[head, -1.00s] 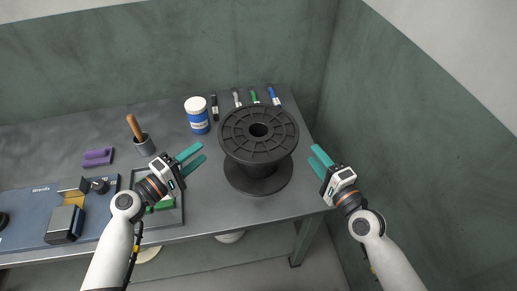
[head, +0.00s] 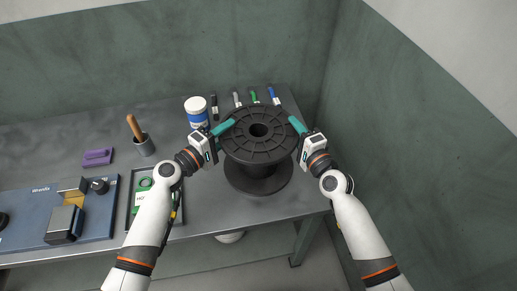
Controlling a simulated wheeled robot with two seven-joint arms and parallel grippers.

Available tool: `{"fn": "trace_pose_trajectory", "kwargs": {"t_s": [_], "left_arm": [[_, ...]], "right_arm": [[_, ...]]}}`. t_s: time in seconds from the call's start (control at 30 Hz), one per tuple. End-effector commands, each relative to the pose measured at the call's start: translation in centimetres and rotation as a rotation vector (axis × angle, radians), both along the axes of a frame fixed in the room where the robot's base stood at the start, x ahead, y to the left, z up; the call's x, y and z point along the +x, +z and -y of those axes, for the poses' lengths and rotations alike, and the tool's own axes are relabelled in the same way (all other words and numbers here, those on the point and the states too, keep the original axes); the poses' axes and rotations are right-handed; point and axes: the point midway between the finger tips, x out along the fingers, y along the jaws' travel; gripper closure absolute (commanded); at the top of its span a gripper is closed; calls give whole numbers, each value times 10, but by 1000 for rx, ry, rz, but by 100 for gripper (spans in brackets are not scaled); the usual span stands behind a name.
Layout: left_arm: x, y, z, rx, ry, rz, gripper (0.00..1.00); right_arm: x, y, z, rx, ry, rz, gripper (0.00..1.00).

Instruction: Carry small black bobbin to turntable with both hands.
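The black bobbin (head: 258,146) stands upright on the grey table near its right end, with a round ribbed top flange and a center hole. My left gripper (head: 223,127) is at the left rim of the top flange, with a teal finger over the edge. My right gripper (head: 297,125) is at the right rim in the same way. For each hand only one finger shows clearly; the other seems hidden by the flange or hand, so I cannot tell whether they are closed on the rim. I cannot make out a turntable.
A cup with a wooden handle (head: 143,145), a purple item (head: 97,157), a tray (head: 133,188) and a blue panel (head: 30,207) are to the left. Green walls close the back and right.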

Motion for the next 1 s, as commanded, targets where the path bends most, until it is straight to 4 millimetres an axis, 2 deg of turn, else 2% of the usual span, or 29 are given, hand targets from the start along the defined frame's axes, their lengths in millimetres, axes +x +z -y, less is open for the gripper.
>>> {"fn": "trace_pose_trajectory", "kwargs": {"t_s": [0.07,0.3,0.77,1.0], "left_arm": [[0,0,0,0,0,0,61],[0,0,0,0,0,0,100],[0,2,-1,-1,1,1,100],[0,18,-1,-1,1,1,100]], "right_arm": [[0,0,0,0,0,0,61],[0,0,0,0,0,-1,100],[0,2,1,0,-1,1,100],[0,18,1,1,-1,2,100]]}}
